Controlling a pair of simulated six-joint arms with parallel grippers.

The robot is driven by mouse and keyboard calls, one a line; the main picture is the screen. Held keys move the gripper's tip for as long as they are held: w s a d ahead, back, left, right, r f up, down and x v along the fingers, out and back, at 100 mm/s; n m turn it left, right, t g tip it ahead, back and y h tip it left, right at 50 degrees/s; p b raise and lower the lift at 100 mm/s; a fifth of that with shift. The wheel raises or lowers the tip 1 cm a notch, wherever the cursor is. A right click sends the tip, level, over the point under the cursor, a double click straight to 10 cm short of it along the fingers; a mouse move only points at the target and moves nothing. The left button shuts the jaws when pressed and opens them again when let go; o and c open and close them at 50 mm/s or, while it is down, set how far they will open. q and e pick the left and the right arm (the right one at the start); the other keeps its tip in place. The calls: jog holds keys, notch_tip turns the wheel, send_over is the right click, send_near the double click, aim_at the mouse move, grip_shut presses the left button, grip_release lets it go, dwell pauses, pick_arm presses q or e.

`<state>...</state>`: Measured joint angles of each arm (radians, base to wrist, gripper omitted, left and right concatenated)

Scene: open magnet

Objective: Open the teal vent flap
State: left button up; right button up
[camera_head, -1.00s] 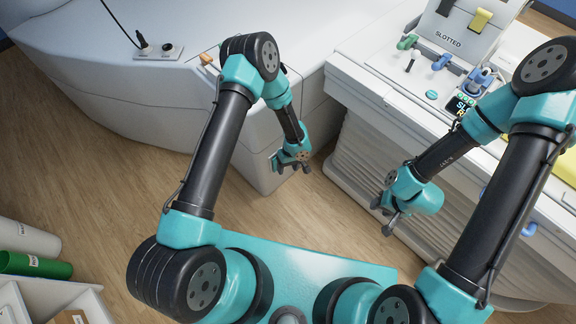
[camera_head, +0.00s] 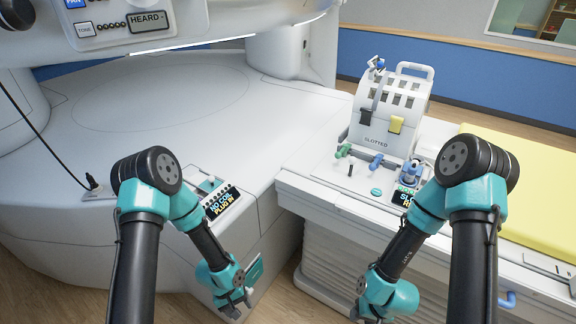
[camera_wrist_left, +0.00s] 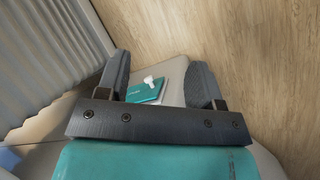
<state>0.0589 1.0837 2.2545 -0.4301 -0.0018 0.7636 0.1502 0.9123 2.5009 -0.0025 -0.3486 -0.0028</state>
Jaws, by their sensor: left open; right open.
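The teal vent flap (camera_head: 255,270) is a small panel on the front side of the white magnet housing, partly hidden by my left gripper in the head view. In the left wrist view the flap (camera_wrist_left: 148,92) lies flat against a pale panel, looks closed, and has a small white knob (camera_wrist_left: 152,82) on it. My left gripper (camera_head: 238,302) is open and empty beside the flap. In its wrist view (camera_wrist_left: 158,85) the flap shows between the fingers, apart from them. My right gripper (camera_head: 362,306) is open and empty in front of the patient table, away from the flap.
A display reading "NO COIL PLUG IN" (camera_head: 221,201) sits on the housing above the flap. A white slotted coil box (camera_head: 388,108) and coloured plugs stand on the table. A yellow pad (camera_head: 520,180) lies at right. Pleated bellows hang under the table.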

pick_arm(q)
jog(key=s+a+r+m+t, duration=0.2)
jog(key=s+a+r+t, duration=0.1)
jog(key=s+a+r, duration=0.2)
jog(key=shift+s+a+r, duration=0.3)
jog(key=shift+a+r, duration=0.2)
jog(key=shift+r, duration=0.05)
jog(key=w+d+f+n+y, duration=0.4)
jog(key=w+d+f, duration=0.3)
jog(key=w, duration=0.4)
jog(key=w+d+f+n+y, duration=0.5)
jog(key=w+d+f, duration=0.2)
jog(key=w, duration=0.5)
notch_tip(320, 180, down, 3)
jog(key=shift+w+r+g, duration=0.1)
jog(key=shift+w+g, duration=0.15)
jog(key=shift+g, duration=0.15)
